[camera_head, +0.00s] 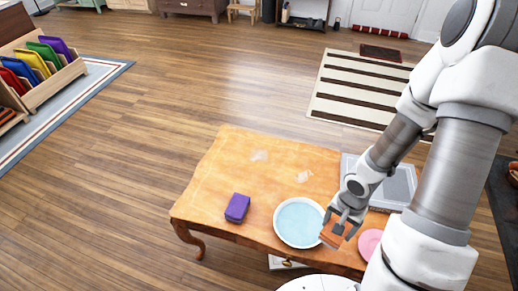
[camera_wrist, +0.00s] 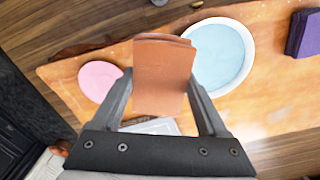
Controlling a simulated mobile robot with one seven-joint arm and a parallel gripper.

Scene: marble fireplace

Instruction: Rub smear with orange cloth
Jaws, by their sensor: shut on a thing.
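My gripper (camera_head: 346,217) is shut on the orange cloth (camera_head: 333,234), a folded block-like piece. The wrist view shows the cloth (camera_wrist: 163,78) between both fingers (camera_wrist: 160,88). The gripper is at the right side of the white bowl (camera_head: 276,232), and the cloth overlaps the bowl's rim in the head view; I cannot tell whether they touch. Two pale whitish smears lie on the wooden table: one (camera_head: 303,176) beyond the bowl and another (camera_head: 260,155) near the far edge. Both are apart from the cloth.
The bowl holds pale blue liquid (camera_head: 300,222). A purple folded cloth (camera_head: 237,207) lies left of it. A pink round item (camera_head: 369,243) is on the right. A grey tray (camera_head: 402,186) is at the table's right, behind my arm. The table's (camera_head: 220,170) left and middle are mostly clear.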

